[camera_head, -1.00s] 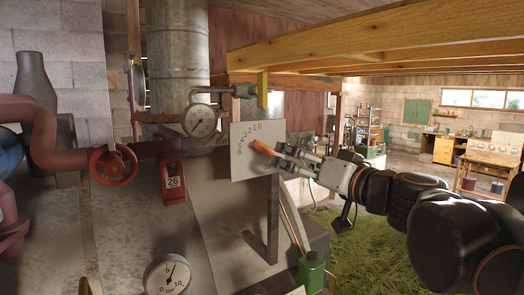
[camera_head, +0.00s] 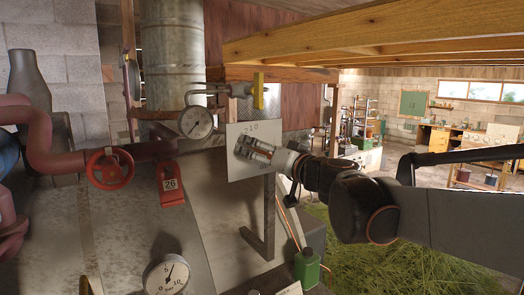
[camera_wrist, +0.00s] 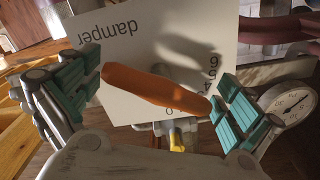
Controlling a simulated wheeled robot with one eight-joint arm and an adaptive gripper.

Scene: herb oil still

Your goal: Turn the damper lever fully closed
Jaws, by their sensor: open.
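The white damper plate (camera_head: 235,170) stands upright on a post, with part of its number scale showing in the head view. My gripper (camera_head: 252,150) is in front of this plate and hides most of the lever there. In the wrist view the orange damper lever (camera_wrist: 155,91) lies slantwise between my two teal-padded fingers, across the plate (camera_wrist: 130,45), which appears upside down. The fingers are open, one near each end of the lever. Whether either pad touches it cannot be told. The lever's exact scale reading is partly covered.
A wooden beam (camera_head: 370,35) runs overhead.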

